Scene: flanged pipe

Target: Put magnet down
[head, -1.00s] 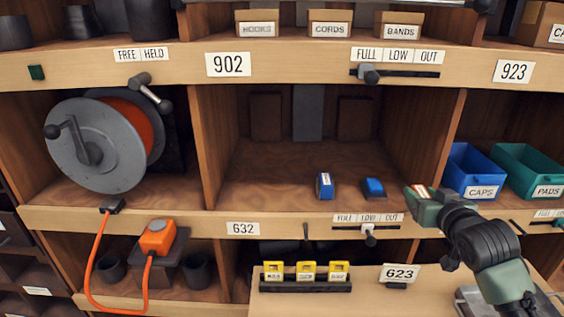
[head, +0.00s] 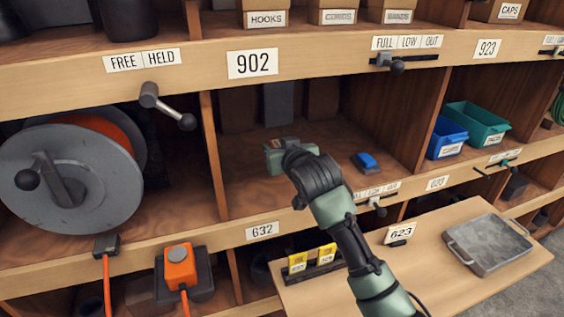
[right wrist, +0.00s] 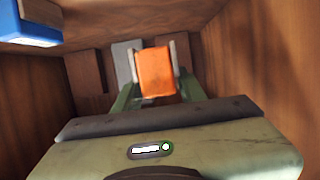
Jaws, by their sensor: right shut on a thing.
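My right gripper (head: 277,155) is inside the middle compartment above label 632, reaching in from the front. It is shut on an orange block, the likely magnet, seen between the fingers in the right wrist view (right wrist: 156,73). In the head view the gripper mostly hides the block. I cannot tell whether the block touches the shelf floor (head: 245,195). A blue block (head: 366,161) lies on the shelf to the right of the gripper. My left gripper is not in view.
A partition (head: 213,155) separates a cable reel (head: 80,180) on the left. Blue (head: 447,138) and green (head: 475,124) bins stand in the compartment to the right. A fold-out board (head: 340,285) with a grey tray (head: 488,243) is below. Shelf floor around the blue block is bare.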

